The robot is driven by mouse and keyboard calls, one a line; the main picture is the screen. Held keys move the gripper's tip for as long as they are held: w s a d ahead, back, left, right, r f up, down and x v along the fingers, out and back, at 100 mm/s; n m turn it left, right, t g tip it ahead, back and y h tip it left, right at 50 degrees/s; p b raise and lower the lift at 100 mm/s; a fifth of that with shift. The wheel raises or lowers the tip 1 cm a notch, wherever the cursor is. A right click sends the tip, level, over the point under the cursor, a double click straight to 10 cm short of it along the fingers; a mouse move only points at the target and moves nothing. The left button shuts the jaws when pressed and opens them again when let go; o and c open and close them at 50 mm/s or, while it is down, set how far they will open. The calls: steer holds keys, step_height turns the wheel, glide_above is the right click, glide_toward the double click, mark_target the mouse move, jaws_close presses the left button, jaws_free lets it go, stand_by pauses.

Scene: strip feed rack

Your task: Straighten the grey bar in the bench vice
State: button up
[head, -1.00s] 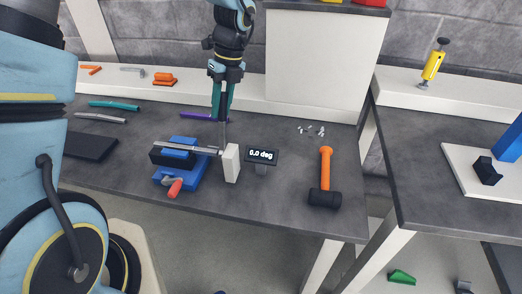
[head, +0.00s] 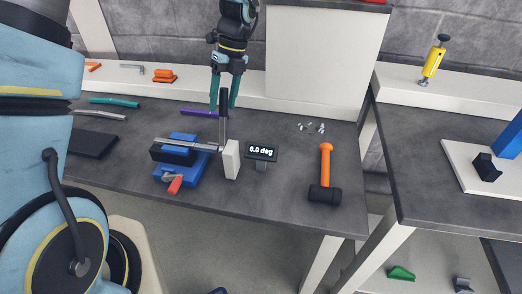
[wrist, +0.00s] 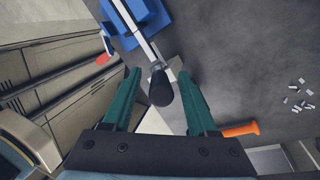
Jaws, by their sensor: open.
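The grey bar (head: 180,143) lies clamped in the blue bench vice (head: 180,172), its right end near a white block (head: 231,160). An upright lever with a black handle (head: 224,103) stands at that end of the bar. My gripper (head: 223,106) is open, with its teal fingers apart on either side of the handle. In the wrist view the handle (wrist: 160,90) shows between the spread fingers, with gaps on both sides. A small display (head: 261,153) beside the block seems to read 6.0 deg; its first digit is hard to make out.
A hammer with an orange handle (head: 326,165) lies to the right, and small metal pieces (head: 312,127) lie behind it. A purple bar (head: 199,112) is behind the vice. A black tray (head: 92,145) is at left. The bench between display and hammer is clear.

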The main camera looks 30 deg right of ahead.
mark_target(225, 88)
steer(key=shift+v, duration=2.7)
